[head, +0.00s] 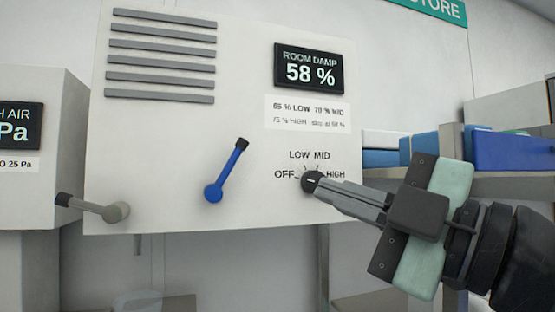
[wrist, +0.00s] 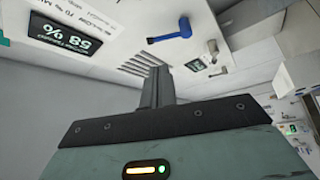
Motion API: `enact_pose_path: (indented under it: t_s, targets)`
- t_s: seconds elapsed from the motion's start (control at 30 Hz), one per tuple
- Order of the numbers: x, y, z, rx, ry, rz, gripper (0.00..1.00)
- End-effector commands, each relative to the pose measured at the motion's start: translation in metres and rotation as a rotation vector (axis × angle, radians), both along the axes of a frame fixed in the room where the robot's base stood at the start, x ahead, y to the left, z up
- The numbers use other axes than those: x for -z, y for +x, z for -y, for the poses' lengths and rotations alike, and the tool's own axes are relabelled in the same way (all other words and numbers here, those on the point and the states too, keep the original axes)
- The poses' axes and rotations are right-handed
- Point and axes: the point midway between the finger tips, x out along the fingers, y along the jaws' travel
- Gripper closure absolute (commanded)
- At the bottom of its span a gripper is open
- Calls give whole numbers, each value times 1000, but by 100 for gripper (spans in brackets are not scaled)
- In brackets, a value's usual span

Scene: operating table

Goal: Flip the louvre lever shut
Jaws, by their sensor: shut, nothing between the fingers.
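The blue lever (head: 225,173) is on the white panel's front below the louvre slats (head: 160,57). Its round pivot is at the bottom, and its arm tilts up and right to a black tip. It also shows in the wrist view (wrist: 172,37). The slats look like flat grey bars; I cannot tell whether they are open. My gripper (head: 322,187) is shut and empty, right of the blue lever and apart from it. Its fingertips overlap the dark dial knob (head: 311,181) in the head view; I cannot tell if they touch it. The fingers show in the wrist view (wrist: 157,86).
A grey lever (head: 95,207) with a dark tip sticks out from the box at left. A display reading 58 % (head: 308,68) is above the dial. Blue bins (head: 510,150) sit on a shelf at right. The panel front between dial and blue lever is clear.

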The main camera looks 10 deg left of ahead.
Motion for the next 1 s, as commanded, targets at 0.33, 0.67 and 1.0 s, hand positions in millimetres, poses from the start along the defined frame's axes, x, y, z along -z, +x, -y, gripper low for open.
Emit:
enact_pose_path:
  t_s: [0.33, 0.67, 1.0]
  targets:
    - [2, 1, -1, -1, 1, -3, 100]
    - [8, 4, -12, -16, -2, -1, 100]
    - [5, 8, -20, -16, -3, -3, 100]
